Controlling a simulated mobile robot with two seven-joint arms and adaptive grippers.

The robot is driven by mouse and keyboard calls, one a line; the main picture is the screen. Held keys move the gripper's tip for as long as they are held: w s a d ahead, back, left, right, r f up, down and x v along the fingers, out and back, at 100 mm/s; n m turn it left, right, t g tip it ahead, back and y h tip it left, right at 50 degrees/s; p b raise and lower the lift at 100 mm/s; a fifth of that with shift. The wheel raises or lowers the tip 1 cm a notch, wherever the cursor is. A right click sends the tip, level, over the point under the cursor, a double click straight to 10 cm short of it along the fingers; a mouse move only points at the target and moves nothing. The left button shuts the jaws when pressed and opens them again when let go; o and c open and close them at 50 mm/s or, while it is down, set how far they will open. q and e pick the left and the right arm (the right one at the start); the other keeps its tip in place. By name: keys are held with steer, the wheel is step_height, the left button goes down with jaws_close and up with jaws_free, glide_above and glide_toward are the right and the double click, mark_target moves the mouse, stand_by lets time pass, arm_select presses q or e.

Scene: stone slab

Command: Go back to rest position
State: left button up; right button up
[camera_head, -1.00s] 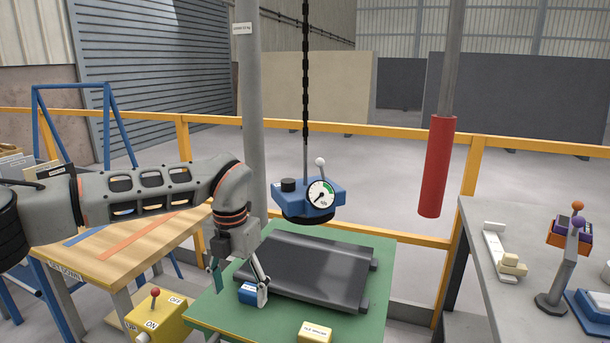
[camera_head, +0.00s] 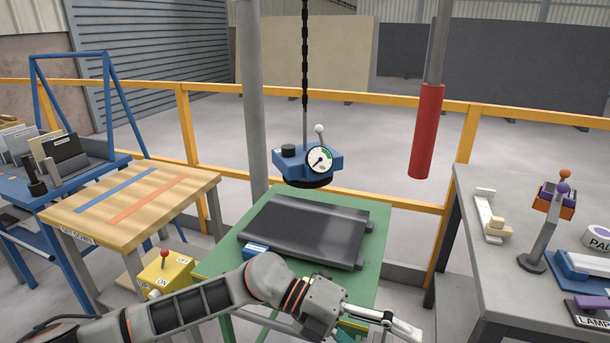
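My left arm comes in from the lower left, and its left gripper (camera_head: 382,331) is low in front of the green table (camera_head: 226,262). One pale finger points right and the other is partly cut off by the bottom edge. The fingers look apart, and I see nothing held between them. A dark grey slab (camera_head: 305,229) with rounded side edges lies on the green table. A blue block (camera_head: 256,248) rests at its front left edge, partly hidden by my arm. My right gripper is not in view.
A blue vacuum lifter (camera_head: 307,162) with a gauge hangs on a chain above the slab. A red cylinder (camera_head: 427,132) hangs to the right. A yellow switch box (camera_head: 166,271) and wooden table (camera_head: 130,207) stand left. The grey bench (camera_head: 510,290) stands right.

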arm_select(q)
steer(key=w+r+n+t+h+p, duration=0.1)
steer(key=w+r+n+t+h, duration=0.2)
steer(key=r+n+t+h, duration=0.5)
steer(key=w+a+f+n+t+y, duration=0.25)
steer(key=a+f+n+t, duration=0.2)
steer(key=n+t, duration=0.45)
steer(key=w+a+f+n+t+y+p, duration=0.15)
steer(key=a+f+n+t+y, duration=0.25)
steer(key=a+f+n+y, duration=0.7)
steer(key=s+a+f+n+g+y, duration=0.2)
steer(key=s+a+f+n, duration=0.2)
steer(key=s+a+f, duration=0.4)
steer(key=s+a+f+n+g+y, duration=0.2)
steer(key=s+a+f, duration=0.5)
steer(key=a+f, duration=0.4)
steer(key=shift+s+a+f+n+g+y+p, duration=0.15)
steer(key=shift+s+f+n+g+y+p, duration=0.2)
steer(key=shift+n+y, duration=0.6)
